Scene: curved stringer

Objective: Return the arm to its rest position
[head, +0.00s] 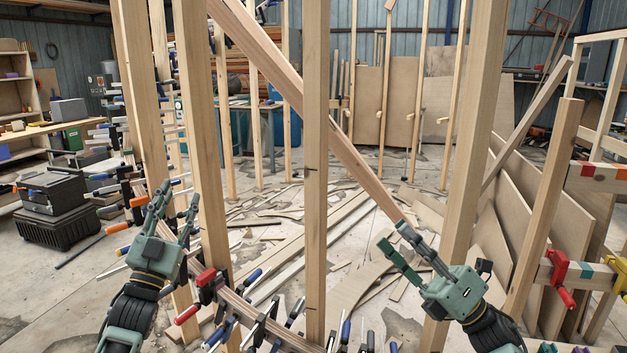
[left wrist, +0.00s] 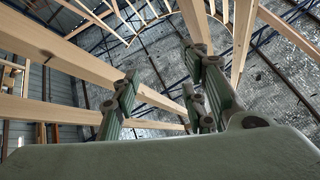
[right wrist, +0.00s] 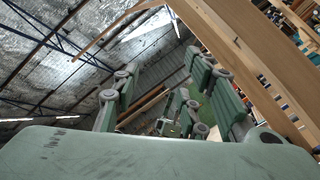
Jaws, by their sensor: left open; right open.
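My left gripper (head: 176,206) is at the lower left of the head view, pointing up, with its fingers spread and nothing between them. It stands in front of the left wooden posts; contact cannot be told. In the left wrist view its open fingers (left wrist: 160,108) point toward the roof and beams. My right gripper (head: 400,246) is at the lower right of the head view, fingers apart and empty, beside a thick right post (head: 470,150). In the right wrist view its open fingers (right wrist: 165,105) show with a wooden beam (right wrist: 245,60) close on the right.
A central post (head: 315,180) and a left post (head: 200,130) rise between and near the arms. A curved stringer (head: 255,318) with several clamps, one a red clamp (head: 208,282), runs low in front. A slanted beam (head: 350,155) crosses behind. Wood scraps cover the floor.

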